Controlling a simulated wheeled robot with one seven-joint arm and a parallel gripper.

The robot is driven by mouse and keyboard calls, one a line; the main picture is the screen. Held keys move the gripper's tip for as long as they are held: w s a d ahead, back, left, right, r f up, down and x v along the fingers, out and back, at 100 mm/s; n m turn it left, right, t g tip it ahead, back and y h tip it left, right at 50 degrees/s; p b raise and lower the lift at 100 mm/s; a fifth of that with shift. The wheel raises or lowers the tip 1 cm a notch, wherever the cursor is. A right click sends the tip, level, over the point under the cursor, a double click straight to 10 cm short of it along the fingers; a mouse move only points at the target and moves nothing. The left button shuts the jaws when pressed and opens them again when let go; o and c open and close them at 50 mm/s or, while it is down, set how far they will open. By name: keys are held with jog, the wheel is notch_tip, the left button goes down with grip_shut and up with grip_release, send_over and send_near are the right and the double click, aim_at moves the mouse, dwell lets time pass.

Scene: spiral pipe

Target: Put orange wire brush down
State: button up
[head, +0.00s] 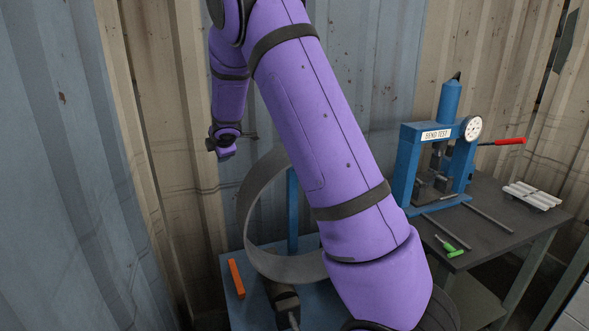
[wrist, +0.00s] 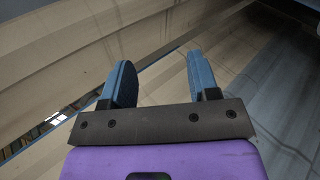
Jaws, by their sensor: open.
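The orange wire brush (head: 236,279) lies on the blue table (head: 229,262) near its left edge, at the lower left of the head view; only its orange body is clear and its bristles cannot be made out. My gripper shows in the wrist view (wrist: 163,85) with its two blue fingers apart and nothing between them. In the head view my wrist hangs in front of the corrugated wall, well above the table and up and left of the brush. The fingertips are hard to make out there.
A large grey metal ring (head: 252,218) stands on the blue table beside the brush, with a dark tool (head: 286,299) in front. At right, a dark bench (head: 494,228) holds a blue bend-test press (head: 408,168), a green-handled tool (head: 447,247) and white pipes (head: 533,196). Corrugated walls enclose the back.

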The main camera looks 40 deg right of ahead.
jog(key=s+a+r+m+g+h, duration=0.1)
jog(key=s+r+m, duration=0.4)
jog(key=s+r, duration=0.45)
jog(key=s+a+r+m, duration=0.1)
jog(key=s+r+m, duration=0.5)
jog(key=s, duration=0.7)
jog(key=s+a+m+g+y, duration=0.1)
jog(key=s+a, duration=0.2)
jog(key=s, duration=0.6)
jog(key=s+a+f+m+g+y, duration=0.1)
jog(key=s+a, duration=0.3)
jog(key=s, duration=0.4)
jog(key=s+a+m+g+y, duration=0.1)
jog(key=s+a+m, duration=0.2)
jog(key=s, duration=0.6)
jog(key=shift+s+a+f, duration=0.3)
jog(key=shift+s+a, duration=0.05)
jog(key=shift+a, duration=0.05)
jog(key=shift+o, duration=0.4)
